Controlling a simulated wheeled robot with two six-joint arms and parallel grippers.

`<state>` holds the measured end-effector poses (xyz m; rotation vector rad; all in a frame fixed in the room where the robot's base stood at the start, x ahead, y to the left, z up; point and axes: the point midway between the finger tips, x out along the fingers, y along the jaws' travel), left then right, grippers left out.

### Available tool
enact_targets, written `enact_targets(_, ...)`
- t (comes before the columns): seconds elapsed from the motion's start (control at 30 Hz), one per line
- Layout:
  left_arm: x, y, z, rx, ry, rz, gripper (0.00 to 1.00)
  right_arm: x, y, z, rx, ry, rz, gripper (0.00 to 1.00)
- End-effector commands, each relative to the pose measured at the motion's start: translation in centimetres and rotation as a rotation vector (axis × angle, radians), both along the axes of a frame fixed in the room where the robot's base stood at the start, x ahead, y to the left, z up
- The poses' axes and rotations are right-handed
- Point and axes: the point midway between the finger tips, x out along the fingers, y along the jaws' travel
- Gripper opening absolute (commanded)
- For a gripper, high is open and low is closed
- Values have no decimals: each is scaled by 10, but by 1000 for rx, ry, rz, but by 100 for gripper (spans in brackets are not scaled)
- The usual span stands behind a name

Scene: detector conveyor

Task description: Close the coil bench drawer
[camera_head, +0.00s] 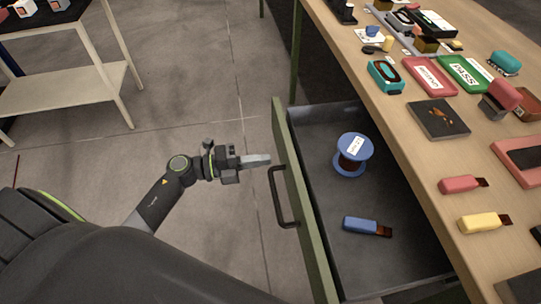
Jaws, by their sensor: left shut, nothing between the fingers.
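The coil bench drawer (297,204) is pulled well out from under the bench top. It has a green front panel and a dark grey inside. A black bar handle (278,197) is on its outer face. My left gripper (268,159) is shut and empty, its fingertips pointing right, close to the drawer front near the far end of the handle. I cannot tell whether the fingertips touch the panel. In the drawer are a blue spool (355,150) with dark windings and a blue-handled brush (362,225). My right gripper is not in view.
The wooden bench top (400,130) on the right holds red and green trays, a dark plate (438,118), and pink and yellow brushes. A white shelf cart (62,88) stands at the upper left. The grey floor between cart and drawer is clear.

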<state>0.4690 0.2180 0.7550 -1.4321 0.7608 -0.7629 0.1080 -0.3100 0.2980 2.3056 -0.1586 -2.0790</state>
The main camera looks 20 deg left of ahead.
Motion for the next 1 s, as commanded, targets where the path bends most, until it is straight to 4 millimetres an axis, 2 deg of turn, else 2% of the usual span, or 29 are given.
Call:
enact_targets(0.2, 14, -20, 1, -1, 1, 0, 0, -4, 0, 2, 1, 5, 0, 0)
enact_targets(0.77, 17, -26, 0, -1, 1, 1, 0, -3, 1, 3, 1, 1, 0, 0)
enact_targets(1.0, 27, -40, 2, -4, 0, 1, 0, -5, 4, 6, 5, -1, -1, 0)
